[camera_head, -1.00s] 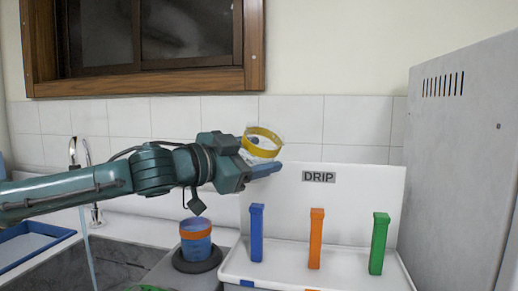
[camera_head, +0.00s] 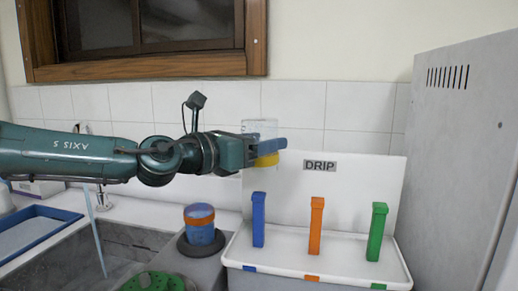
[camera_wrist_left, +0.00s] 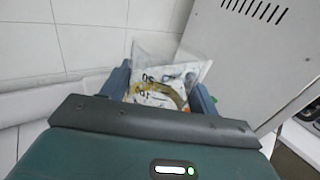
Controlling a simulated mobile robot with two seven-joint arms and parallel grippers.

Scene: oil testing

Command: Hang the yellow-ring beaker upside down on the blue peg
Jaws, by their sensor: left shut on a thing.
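My left gripper (camera_head: 268,147) is shut on the yellow-ring beaker (camera_head: 260,128), a clear beaker with printed marks. The beaker is roughly upright in line but turned over, with its yellow ring at the lower end. In the left wrist view the beaker (camera_wrist_left: 165,75) shows between the two fingers. The blue peg (camera_head: 258,220) stands at the left of the drip rack (camera_head: 290,262). The beaker is held above the blue peg in the picture, apart from it; the depth between them is hard to tell. My right gripper is not in view.
An orange peg (camera_head: 315,226) and a green peg (camera_head: 376,232) stand bare on the rack. A beaker with an orange ring (camera_head: 200,226) stands on a dark round base left of the rack. A grey cabinet (camera_head: 460,150) stands on the right; the sink (camera_head: 70,258) is at lower left.

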